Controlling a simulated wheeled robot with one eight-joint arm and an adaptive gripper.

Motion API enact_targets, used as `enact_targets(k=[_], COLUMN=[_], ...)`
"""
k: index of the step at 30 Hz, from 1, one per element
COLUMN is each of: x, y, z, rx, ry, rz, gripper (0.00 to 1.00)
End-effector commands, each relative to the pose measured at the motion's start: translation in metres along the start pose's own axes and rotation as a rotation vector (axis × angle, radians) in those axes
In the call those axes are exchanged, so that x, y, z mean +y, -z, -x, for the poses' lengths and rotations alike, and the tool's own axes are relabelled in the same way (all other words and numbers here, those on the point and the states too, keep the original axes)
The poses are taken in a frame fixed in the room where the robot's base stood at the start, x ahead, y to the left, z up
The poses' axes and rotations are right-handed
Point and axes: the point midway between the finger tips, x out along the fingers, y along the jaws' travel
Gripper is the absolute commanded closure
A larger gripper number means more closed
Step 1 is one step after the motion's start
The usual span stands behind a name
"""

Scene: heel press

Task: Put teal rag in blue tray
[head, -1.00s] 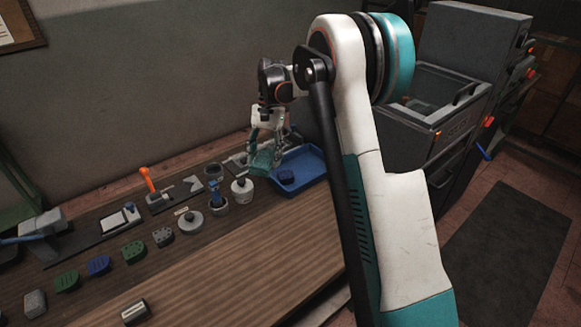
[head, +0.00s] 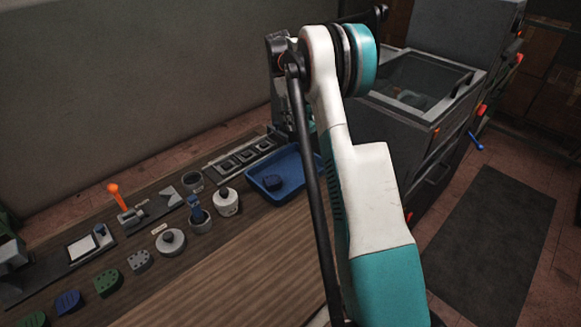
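The blue tray (head: 262,194) stands at the far right of the bench, and my arm hides its right part. A dark blue block (head: 272,183) lies in it. My wrist and part of my gripper (head: 281,105) show behind the tray, mostly covered by my arm. The fingertips are hidden, so I cannot see whether it is open or shut. I cannot make out the teal rag clearly. It may be hidden behind my arm.
A dark holder with square slots (head: 240,157) lies left of the tray. A white jar (head: 226,201), a grey cup with a blue-handled tool (head: 199,215) and a round grey lidded pot (head: 171,242) stand nearby. The front bench is clear.

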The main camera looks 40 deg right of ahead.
Motion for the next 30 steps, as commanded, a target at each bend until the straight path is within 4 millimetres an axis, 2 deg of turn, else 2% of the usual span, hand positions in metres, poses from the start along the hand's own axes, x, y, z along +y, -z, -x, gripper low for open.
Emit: enact_targets(k=[1,6,15,23,30], x=[0.0,-0.001,-0.001,-0.001,-0.001], y=[0.006,0.023,0.048,0.054,0.067], z=[-0.014,-0.053,-0.114,-0.13,-0.16], rx=[0.0,0.001,0.001,0.001,0.001], ry=[0.0,0.001,0.001,0.001,0.001], rz=[0.0,-0.001,-0.001,-0.001,-0.002], gripper=[0.69,0.69,0.69,0.69,0.69])
